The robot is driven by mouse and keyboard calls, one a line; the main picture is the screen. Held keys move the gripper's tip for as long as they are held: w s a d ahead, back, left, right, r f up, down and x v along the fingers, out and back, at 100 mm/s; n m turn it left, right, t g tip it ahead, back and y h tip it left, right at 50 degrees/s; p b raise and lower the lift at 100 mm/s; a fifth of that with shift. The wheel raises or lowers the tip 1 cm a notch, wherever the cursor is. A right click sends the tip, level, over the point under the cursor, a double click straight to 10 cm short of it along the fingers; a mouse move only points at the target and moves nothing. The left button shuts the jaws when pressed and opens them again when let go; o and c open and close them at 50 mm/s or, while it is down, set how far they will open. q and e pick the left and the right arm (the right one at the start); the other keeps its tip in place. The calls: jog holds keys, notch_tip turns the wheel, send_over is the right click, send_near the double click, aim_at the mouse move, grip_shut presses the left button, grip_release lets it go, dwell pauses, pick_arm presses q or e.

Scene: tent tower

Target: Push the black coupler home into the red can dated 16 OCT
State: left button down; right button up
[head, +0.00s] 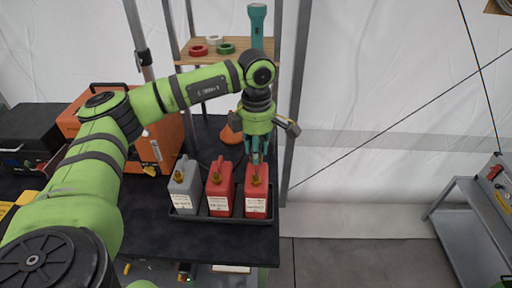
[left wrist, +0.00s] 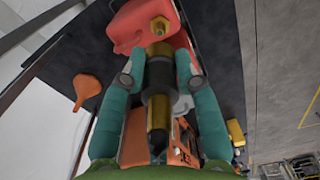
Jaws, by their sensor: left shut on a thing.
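Two red cans, a left one (head: 219,192) and a right one (head: 256,190), stand upright in a black tray on the dark table. Their labels are too small to read, so I cannot tell which is dated 16 OCT. My left gripper (head: 256,160) points down over the right red can's top. In the left wrist view, its teal fingers (left wrist: 158,82) are shut on the black coupler (left wrist: 159,108), which has brass-coloured parts. The coupler lines up with the brass neck (left wrist: 159,27) of a red can (left wrist: 128,28). I cannot tell how far it is seated. My right gripper is out of view.
A grey can (head: 184,188) stands left of the red cans in the tray (head: 218,218). An orange funnel (head: 230,133) and an orange machine (head: 150,150) are behind. A wooden shelf (head: 225,56) holds tape rolls. A metal post stands close right of the gripper.

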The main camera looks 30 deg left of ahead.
pick_arm(q)
jog(key=b, duration=0.3)
send_over(256, 175)
jog(key=shift+w+f, duration=0.1)
jog(key=shift+f, duration=2.1)
jog(key=shift+b, duration=0.3)
jog(key=shift+f+b, duration=1.5)
jog(key=shift+f, duration=0.25)
jog(key=c, duration=0.8)
grip_release()
jog(key=shift+c, duration=0.2)
jog(key=shift+r, duration=0.1)
notch_tip(256, 175, up, 12)
